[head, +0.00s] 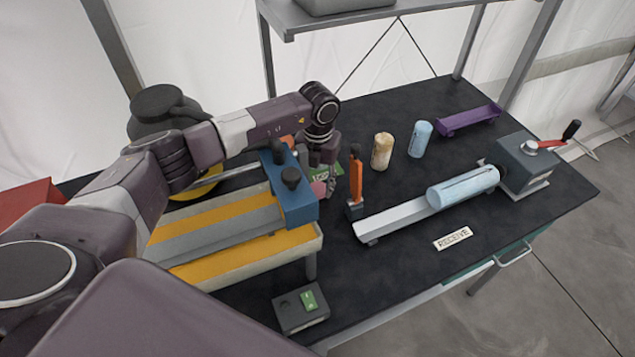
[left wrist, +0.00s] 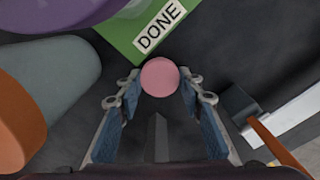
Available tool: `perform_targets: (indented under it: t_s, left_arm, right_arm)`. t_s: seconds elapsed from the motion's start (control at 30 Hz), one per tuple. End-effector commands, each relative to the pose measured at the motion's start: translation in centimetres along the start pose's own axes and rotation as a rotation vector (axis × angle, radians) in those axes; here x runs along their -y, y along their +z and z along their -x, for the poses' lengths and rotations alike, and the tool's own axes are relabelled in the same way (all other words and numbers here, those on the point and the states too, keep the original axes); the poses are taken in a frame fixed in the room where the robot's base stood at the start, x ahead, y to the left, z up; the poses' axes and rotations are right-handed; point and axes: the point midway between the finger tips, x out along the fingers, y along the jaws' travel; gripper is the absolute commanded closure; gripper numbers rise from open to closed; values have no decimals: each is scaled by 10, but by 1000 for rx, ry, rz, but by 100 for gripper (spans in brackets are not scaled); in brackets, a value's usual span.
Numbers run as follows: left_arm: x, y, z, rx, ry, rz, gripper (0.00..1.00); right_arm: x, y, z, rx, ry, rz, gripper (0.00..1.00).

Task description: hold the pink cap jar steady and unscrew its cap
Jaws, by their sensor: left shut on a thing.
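The pink cap jar shows its round pink cap (left wrist: 160,76) from above in the left wrist view. In the head view a little of its pink (head: 319,188) shows beside the blue machine head. My left gripper (left wrist: 160,88) points down with its two fingers on either side of the jar, shut on it. In the head view the left gripper (head: 327,184) is low over the black table, partly behind the blue block. The jar's body is mostly hidden below the cap and behind the fingers. My right gripper is in neither view.
A green mat with a DONE label (left wrist: 156,28) lies just beyond the jar. An orange-handled tool (head: 355,178) stands close to the right. The blue machine head (head: 290,205) is close on the left. Two cans, tan (head: 382,152) and blue (head: 420,139), stand farther right.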

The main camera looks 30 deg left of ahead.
Motion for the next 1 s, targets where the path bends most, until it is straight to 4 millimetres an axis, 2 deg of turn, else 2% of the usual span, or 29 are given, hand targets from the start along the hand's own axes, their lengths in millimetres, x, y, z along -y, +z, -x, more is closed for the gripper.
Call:
perform_targets:
  t_s: [0.17,0.2,0.33,0.57,0.73,0.87,1.0]
  left_arm:
    - [0,0,-4,0,0,1,94]
    - [0,0,-2,0,0,1,62]
    - [0,0,-2,0,0,1,48]
    - [0,0,-2,0,0,1,48]
    - [0,1,6,3,-1,1,48]
    - [-1,2,27,6,0,1,48]
    - [0,2,58,6,-1,0,48]
  right_arm:
    - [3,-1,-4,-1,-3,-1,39]
    - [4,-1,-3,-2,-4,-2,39]
    - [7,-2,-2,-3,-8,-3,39]
    - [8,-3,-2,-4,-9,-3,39]
    - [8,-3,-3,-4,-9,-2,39]
    - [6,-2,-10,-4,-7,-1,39]
    - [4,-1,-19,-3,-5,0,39]
